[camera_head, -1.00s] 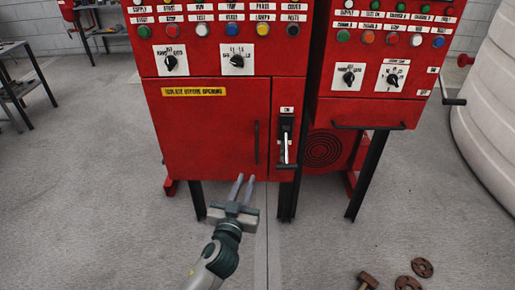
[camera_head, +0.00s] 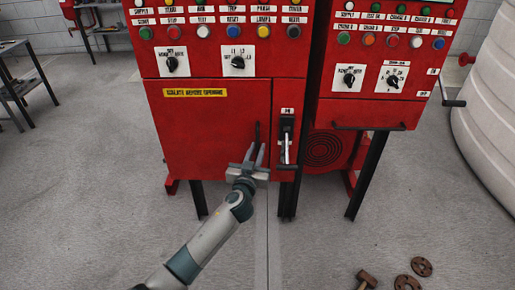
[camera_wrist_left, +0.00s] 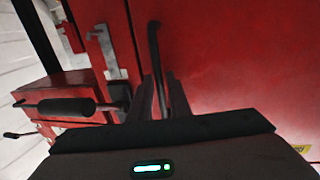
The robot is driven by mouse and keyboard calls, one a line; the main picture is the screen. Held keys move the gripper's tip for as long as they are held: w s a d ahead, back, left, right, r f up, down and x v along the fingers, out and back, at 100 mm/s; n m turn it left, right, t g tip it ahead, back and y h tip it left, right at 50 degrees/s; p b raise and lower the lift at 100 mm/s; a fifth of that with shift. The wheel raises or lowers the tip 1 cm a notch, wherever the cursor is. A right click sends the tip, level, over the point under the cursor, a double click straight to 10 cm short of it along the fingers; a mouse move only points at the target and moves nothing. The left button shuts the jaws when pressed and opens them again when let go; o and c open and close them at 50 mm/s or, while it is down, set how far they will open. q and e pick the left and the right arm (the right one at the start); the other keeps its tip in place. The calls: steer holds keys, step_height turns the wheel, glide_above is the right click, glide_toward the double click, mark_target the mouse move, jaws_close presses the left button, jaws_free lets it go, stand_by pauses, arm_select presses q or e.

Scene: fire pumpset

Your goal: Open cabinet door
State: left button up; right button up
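The red cabinet door (camera_head: 205,135) is shut, with a yellow label near its top. Its dark vertical handle (camera_head: 257,131) is near the door's right edge. My left gripper (camera_head: 254,151) is at the handle's lower part, its fingers pointing up toward the door. In the left wrist view the handle (camera_wrist_left: 155,50) runs down between the two fingers (camera_wrist_left: 162,98), which stand apart. I cannot tell whether either finger touches it. My right gripper is not in view.
A switch lever (camera_head: 285,147) is just right of the door. A second red cabinet (camera_head: 372,60) with a horizontal bar handle stands to the right. A hammer (camera_head: 367,279) and rusty flanges (camera_head: 421,266) lie on the floor.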

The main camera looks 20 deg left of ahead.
arm_select(q)
steer(key=shift+w, duration=0.5)
jaws_close()
steer(key=shift+s, duration=0.15)
